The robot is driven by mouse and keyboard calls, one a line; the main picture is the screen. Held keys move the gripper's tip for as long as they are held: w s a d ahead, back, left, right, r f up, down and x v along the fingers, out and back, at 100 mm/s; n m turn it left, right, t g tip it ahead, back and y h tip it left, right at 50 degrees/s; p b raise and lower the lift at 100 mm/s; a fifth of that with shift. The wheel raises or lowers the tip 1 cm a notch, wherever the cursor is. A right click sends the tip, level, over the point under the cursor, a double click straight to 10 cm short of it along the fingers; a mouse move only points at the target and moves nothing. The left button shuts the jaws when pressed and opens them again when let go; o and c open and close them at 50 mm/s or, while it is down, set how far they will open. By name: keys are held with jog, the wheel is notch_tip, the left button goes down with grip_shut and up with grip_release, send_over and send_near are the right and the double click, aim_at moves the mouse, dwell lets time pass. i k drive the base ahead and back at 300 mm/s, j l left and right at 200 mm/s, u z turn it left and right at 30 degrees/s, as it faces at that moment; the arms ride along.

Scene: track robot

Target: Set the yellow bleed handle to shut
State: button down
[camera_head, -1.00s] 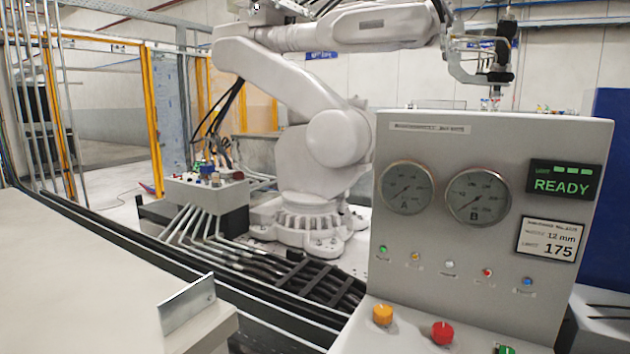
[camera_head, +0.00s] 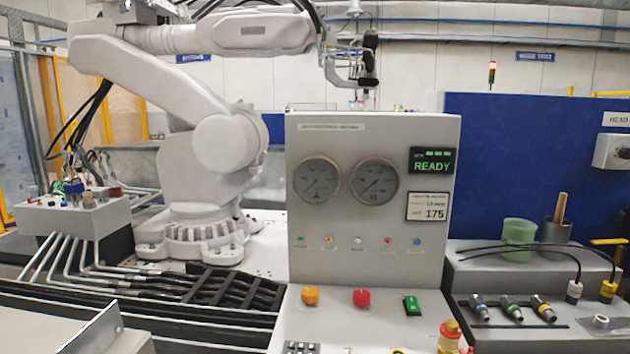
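A yellow lever handle (camera_head: 608,242) shows at the far right edge, on the grey bench beside the blue panel. It looks like the bleed handle, though I cannot read a label. It lies roughly level across the picture, and its mount is partly cut off by the frame edge. I cannot tell from here whether its position is open or shut. My gripper is not in view.
A grey console (camera_head: 372,255) with two gauges and a READY display (camera_head: 432,161) stands in the centre. A large white robot arm (camera_head: 225,140) is behind it. Right of the console, a green cup (camera_head: 518,240) and several coloured connectors (camera_head: 511,308) sit on the bench.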

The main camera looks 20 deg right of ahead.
aim_at(622, 243)
jog(key=z, duration=1.35)
